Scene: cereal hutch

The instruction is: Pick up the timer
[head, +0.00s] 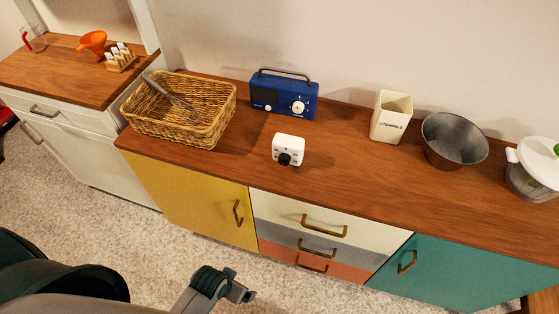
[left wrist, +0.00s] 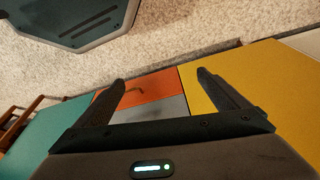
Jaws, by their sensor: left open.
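The timer (head: 288,150) is a small white box with a black knob on its front. It stands upright near the front edge of the wooden sideboard top (head: 345,165), in front of the blue radio. My left gripper (left wrist: 160,80) is open and empty in the left wrist view, with its two dark fingers spread in front of the cabinet fronts. In the head view my left arm is at the bottom left, below and in front of the sideboard, well apart from the timer. The timer does not show in the left wrist view. My right gripper is not in view.
A wicker basket (head: 161,131) holding a whisk stands left of the timer, and the blue radio (head: 284,96) is behind it. A utensil pot (head: 391,117), a metal bowl (head: 453,153) and a white-lidded container (head: 534,168) stand to the right. The top right of the timer is clear.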

